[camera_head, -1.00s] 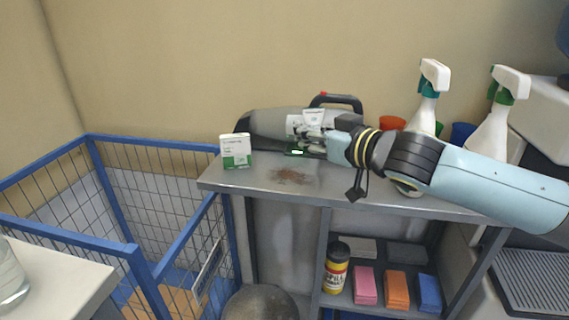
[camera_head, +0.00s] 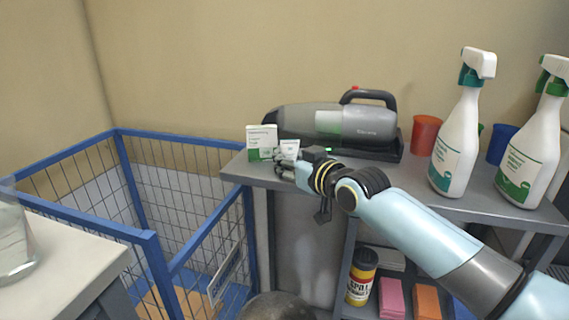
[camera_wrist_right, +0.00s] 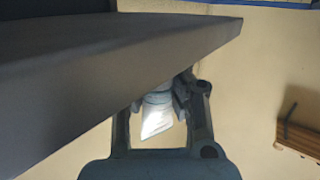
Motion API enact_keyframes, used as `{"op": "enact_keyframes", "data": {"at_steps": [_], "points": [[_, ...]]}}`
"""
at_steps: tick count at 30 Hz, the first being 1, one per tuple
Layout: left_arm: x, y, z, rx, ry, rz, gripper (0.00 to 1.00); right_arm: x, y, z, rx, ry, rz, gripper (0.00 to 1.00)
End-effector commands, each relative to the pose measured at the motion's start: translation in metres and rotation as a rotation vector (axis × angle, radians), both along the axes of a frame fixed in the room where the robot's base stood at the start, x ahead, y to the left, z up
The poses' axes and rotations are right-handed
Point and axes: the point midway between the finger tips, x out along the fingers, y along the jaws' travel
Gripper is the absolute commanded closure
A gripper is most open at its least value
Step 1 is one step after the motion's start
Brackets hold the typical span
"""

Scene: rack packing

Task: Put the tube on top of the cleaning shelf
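The tube (camera_head: 290,149) is small and white and shows just above my right gripper (camera_head: 283,168), close beside the white-and-green box. In the right wrist view the tube (camera_wrist_right: 157,119) sits between the fingers of my right gripper (camera_wrist_right: 165,97), which is shut on it. The cleaning shelf (camera_head: 425,197) has a grey metal top. The gripper is at the left part of its front edge. In the wrist view the shelf's edge (camera_wrist_right: 130,85) lies right beside the fingers. Whether the tube touches the shelf top cannot be told. My left gripper is out of view.
The white-and-green box (camera_head: 262,140), a grey handheld vacuum (camera_head: 310,120), an orange cup (camera_head: 425,133) and two spray bottles (camera_head: 455,150) (camera_head: 530,155) stand on top. A blue wire cage (camera_head: 150,240) stands left. A yellow canister (camera_head: 361,278) and sponges (camera_head: 392,298) sit below.

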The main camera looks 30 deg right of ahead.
Motion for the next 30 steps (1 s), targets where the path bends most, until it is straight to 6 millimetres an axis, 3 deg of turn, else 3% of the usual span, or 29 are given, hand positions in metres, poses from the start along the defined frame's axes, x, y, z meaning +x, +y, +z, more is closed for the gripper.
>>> {"op": "enact_keyframes", "data": {"at_steps": [9,17,27,30], "points": [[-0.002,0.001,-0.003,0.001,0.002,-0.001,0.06,0.0,0.0,-0.003,0.0,-0.002,0.0,1.0],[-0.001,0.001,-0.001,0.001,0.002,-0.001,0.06,0.0,0.0,-0.001,0.0,-0.002,0.0,0.66],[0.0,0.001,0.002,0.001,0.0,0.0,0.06,0.0,0.0,0.004,-0.001,-0.003,0.0,0.66],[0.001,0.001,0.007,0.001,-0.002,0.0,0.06,-0.012,-0.001,0.005,-0.002,0.0,0.0,0.66]]}}
